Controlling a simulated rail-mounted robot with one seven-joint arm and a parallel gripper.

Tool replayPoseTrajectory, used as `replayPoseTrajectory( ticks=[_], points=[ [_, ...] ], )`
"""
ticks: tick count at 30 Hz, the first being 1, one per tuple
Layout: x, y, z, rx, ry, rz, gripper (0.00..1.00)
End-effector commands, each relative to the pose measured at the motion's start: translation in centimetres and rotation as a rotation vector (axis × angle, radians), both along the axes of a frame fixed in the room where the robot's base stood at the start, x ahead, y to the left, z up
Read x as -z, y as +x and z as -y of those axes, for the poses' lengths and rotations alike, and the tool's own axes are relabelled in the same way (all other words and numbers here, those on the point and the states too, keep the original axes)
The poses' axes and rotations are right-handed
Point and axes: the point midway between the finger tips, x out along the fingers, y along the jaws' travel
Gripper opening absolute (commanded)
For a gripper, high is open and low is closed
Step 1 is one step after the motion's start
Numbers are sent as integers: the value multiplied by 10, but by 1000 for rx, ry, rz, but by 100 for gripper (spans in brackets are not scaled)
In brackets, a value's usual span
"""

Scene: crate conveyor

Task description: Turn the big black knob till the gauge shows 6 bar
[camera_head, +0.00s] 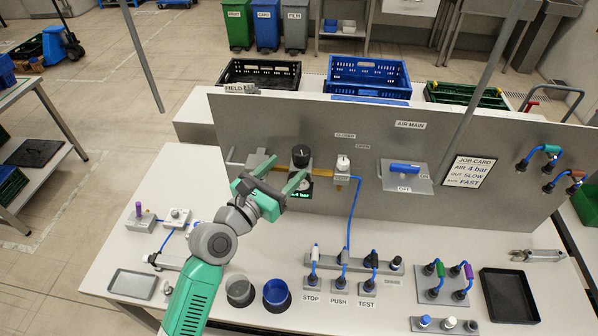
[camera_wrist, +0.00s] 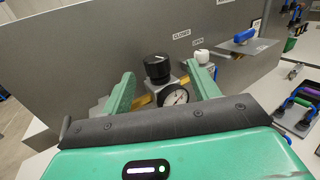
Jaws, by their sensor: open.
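The big black knob (camera_head: 300,153) sits on top of a grey regulator block on the upright panel; it also shows in the wrist view (camera_wrist: 157,67). Below it is a round white gauge (camera_wrist: 175,97), whose needle is too small to read. In the head view a green readout (camera_head: 301,195) by the gauge ends in "4 bar"; its left part is not clearly readable. My gripper (camera_head: 284,170) is open and empty in front of the regulator. In the wrist view its green fingers stand apart, with the knob and gauge between them in the picture. I see no contact with the knob.
A white-topped valve (camera_head: 343,163) with a blue hose stands right of the regulator. Cups, plugs and trays stand on the bench below.

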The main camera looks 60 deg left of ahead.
Motion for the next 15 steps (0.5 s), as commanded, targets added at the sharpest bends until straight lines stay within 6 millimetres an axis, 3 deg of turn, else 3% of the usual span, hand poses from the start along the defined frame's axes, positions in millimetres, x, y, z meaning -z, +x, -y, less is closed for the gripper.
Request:
replayPoseTrajectory(
  ticks=[2, 7, 15],
  points=[
    [10, -5, -5, -9, 8, -38, 60],
    [11, 1, -7, -5, 8, -50, 60],
    [10, 46, -30, -1, 10, -49, 60]
  ],
)
